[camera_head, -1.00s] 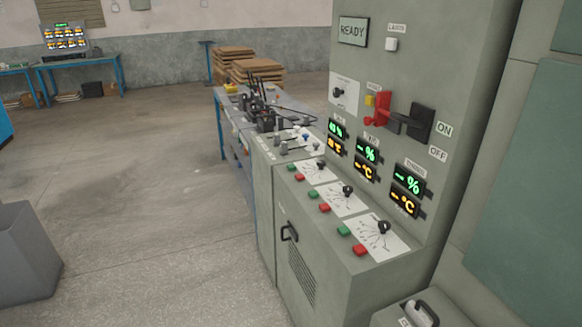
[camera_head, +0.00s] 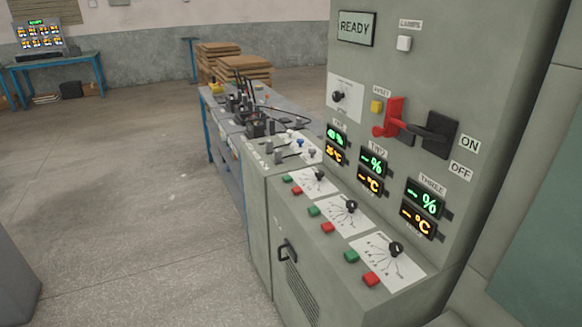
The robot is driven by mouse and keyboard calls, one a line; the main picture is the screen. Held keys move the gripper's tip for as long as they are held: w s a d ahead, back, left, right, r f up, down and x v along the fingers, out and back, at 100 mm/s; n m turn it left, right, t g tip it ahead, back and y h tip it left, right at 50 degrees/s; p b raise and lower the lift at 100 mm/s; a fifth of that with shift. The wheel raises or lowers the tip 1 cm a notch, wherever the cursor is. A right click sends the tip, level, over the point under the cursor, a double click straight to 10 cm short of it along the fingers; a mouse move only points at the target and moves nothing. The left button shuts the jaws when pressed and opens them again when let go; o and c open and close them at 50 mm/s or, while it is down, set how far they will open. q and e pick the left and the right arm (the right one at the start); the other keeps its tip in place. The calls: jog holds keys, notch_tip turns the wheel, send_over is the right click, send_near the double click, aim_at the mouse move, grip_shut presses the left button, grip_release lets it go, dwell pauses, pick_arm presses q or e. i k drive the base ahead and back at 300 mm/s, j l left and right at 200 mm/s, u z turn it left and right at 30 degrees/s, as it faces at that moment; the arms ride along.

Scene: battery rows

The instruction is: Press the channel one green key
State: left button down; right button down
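The channel one green key (camera_head: 287,179) is the small green block at the far end of the console's sloping desk. A red key (camera_head: 296,190) sits beside it, in front of a black rotary knob (camera_head: 319,175) on a white dial plate. Above them is the channel one display (camera_head: 337,143), with a green line over an orange one; its figures are too small to read surely. Nearer pairs repeat along the desk: a green key (camera_head: 314,211) with a red key (camera_head: 327,227), and a green key (camera_head: 351,256) with a red key (camera_head: 371,279). Neither gripper shows.
The grey-green console (camera_head: 305,260) fills the right side. A red lever (camera_head: 393,118) and black handle (camera_head: 430,133) stick out from its upright panel, beside ON and OFF labels. A workbench (camera_head: 228,160) stands beyond it. The concrete floor (camera_head: 130,200) to the left is open.

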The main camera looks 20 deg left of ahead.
aim_at(289, 178)
jog(key=i+j+z, duration=0.1)
jog(key=i+j, duration=0.2)
jog(key=i+j+z, duration=0.1)
jog(key=i+j, duration=0.25)
jog(key=j, duration=0.15)
jog(key=i+j, duration=0.25)
jog(key=j, duration=0.15)
jog(key=i+j+z, duration=0.15)
jog(key=i+j, duration=0.15)
jog(key=j, duration=0.15)
jog(key=i+j+z, duration=0.1)
jog(key=i+j, duration=0.2)
jog(key=j, duration=0.15)
